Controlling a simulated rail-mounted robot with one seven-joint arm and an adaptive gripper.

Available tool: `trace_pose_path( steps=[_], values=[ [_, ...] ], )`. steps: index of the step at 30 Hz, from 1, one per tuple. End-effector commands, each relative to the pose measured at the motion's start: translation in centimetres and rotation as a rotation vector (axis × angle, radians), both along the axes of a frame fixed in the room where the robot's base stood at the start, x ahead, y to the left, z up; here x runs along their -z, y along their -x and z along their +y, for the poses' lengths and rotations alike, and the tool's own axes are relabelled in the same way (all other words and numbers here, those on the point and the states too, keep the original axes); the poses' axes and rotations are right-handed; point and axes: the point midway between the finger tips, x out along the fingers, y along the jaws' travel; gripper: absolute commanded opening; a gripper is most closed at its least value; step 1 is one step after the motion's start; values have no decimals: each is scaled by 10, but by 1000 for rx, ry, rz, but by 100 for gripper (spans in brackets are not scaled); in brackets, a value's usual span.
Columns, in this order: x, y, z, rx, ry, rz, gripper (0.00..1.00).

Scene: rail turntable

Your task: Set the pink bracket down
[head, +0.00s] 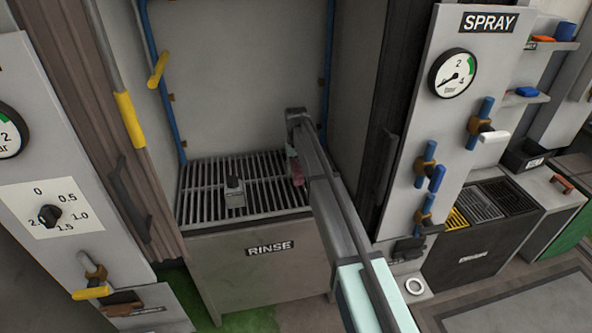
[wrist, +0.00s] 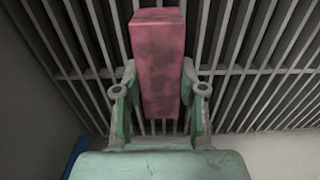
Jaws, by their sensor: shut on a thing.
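The pink bracket (wrist: 158,62) shows in the wrist view as an upright-looking block with dark smudges, between the two fingers of my gripper (wrist: 160,100). My gripper is shut on it. Slatted grating lies behind and below it; I cannot tell whether the bracket touches the slats. In the head view a small part of the pink bracket (head: 296,172) shows beside my arm, over the right part of the grating (head: 205,196) of the rinse station. My arm hides most of the bracket and the fingers there.
A small grey block with a dark top (head: 234,191) stands on the grating, left of my gripper. The bay has side walls and a blue pipe (head: 166,85) at left. The spray panel (head: 455,130) with valve handles stands right. The left of the grating is clear.

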Motion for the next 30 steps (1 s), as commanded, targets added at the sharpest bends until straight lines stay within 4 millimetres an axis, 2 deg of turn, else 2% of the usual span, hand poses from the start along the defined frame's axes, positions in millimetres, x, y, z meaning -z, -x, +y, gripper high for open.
trace_pose_path(
  steps=[4, 15, 16, 18, 30],
  values=[
    [14, 0, 0, 0, 0, 1, 0],
    [19, 0, 0, 0, 0, 0, 0],
    [19, 0, 0, 0, 0, 0, 47],
    [19, 0, 0, 0, 0, 0, 65],
    [14, 0, 0, 0, 0, 0, 65]
  ],
)
